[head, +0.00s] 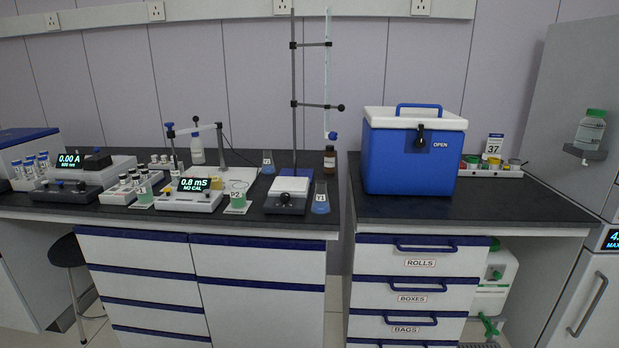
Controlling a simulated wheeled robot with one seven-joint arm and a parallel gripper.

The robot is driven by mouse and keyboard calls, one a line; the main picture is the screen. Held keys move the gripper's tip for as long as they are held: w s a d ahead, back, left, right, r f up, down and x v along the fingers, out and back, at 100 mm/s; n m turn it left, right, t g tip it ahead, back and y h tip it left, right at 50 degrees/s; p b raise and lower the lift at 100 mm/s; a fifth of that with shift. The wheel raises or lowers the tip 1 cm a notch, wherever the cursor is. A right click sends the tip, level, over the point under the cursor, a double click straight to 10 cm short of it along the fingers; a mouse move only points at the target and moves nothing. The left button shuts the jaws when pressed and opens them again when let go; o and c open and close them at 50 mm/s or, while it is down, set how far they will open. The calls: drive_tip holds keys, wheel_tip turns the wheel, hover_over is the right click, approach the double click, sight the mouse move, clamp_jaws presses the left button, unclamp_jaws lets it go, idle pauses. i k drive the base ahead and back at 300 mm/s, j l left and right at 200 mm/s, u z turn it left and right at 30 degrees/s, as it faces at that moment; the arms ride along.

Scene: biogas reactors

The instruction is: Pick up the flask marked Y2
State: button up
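Two small conical flasks with blue liquid stand on the left bench. The one at the back (268,168) has a small white label that seems to read Y2; it stands upright behind the balance-like device and left of the stand rod. The other flask (321,206) stands near the front right edge of the same bench, and its label seems to read Y1. Both labels are small and hard to read. My gripper is not in view.
A brown bottle (329,160) stands behind that flask. Beakers (237,194) and a conductivity meter (190,192) stand left.

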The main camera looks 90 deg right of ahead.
sight(268, 168)
drive_tip(key=k+l+z, duration=0.1)
drive_tip(key=k+z, duration=0.2)
drive_tip(key=z, duration=0.15)
drive_tip(key=k+l+z, duration=0.25)
drive_tip(key=z, duration=2.3)
drive_tip(key=k+l, duration=0.15)
drive_tip(key=k, duration=0.3)
drive_tip(key=k+l, duration=0.1)
drive_tip(key=k, duration=0.35)
drive_tip(key=i+j, duration=0.3)
drive_tip(key=i, duration=0.2)
